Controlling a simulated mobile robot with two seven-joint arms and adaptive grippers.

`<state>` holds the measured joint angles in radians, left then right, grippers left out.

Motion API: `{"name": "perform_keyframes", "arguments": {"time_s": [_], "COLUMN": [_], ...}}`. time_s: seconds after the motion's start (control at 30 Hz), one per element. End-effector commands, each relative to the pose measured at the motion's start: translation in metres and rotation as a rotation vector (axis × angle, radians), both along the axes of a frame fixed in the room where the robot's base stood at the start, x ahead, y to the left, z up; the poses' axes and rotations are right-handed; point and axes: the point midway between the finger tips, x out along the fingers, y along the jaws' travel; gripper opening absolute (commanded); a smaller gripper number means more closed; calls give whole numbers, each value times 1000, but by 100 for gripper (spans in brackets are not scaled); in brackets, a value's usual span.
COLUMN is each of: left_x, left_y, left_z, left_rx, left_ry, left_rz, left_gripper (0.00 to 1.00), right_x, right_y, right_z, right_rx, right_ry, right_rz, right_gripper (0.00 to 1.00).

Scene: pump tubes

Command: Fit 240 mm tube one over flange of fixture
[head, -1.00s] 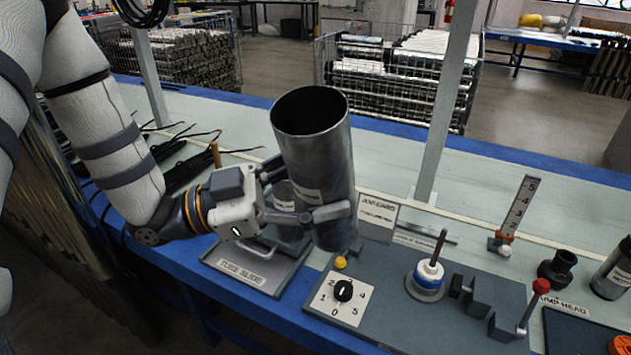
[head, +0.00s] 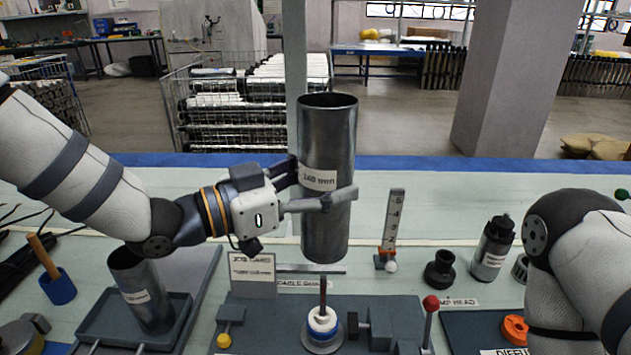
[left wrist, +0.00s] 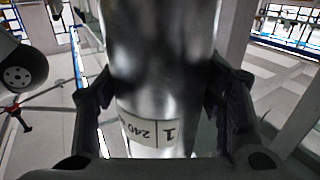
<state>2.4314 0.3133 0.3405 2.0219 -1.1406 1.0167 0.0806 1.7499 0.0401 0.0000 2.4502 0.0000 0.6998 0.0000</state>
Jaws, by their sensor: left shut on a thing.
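My left gripper (head: 318,198) is shut around the 240 mm tube (head: 327,235), a grey metal cylinder held upright in the air. Its white label reads 240 mm; in the left wrist view the label on the tube (left wrist: 150,130) also shows a 1. The fixture (head: 322,340) stands below the tube on a dark plate, with a round metal base, blue and white rings and a dark upright rod. The tube's lower end is above and behind the rod in the picture, apart from it. My right arm shows at the right edge; its gripper is out of frame.
A second tube (head: 150,310) stands in the tube slide tray (head: 95,325) at left. A red-knobbed lever (head: 430,304) and a clamp block are right of the fixture. A numbered gauge (head: 394,220), a job card (head: 253,276) and a dark bottle (head: 493,248) stand around the bench.

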Motion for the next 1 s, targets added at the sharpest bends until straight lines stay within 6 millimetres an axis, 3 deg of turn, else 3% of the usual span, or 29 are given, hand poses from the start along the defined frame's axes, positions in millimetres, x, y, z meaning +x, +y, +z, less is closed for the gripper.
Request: {"name": "perform_keyframes", "arguments": {"time_s": [0.1, 0.4, 0.6, 1.0], "left_x": [-1, 1, 0, 0], "left_y": [0, 0, 0, 0], "left_z": [5, -38, -53, -56], "left_rx": [-2, -2, -3, -2], "left_ry": [-8, 7, 3, -5], "left_rz": [2, 1, 1, 1], "left_gripper": [12, 12, 12, 12], "right_x": [5, -9, -14, -15], "right_y": [0, 0, 0, 0], "right_z": [4, -9, -13, -14], "right_rx": [0, 0, 0, 0], "right_ry": [-19, 35, 53, 56], "right_rz": [0, 0, 0, 0], "right_gripper": [40, 40, 40, 40]}}
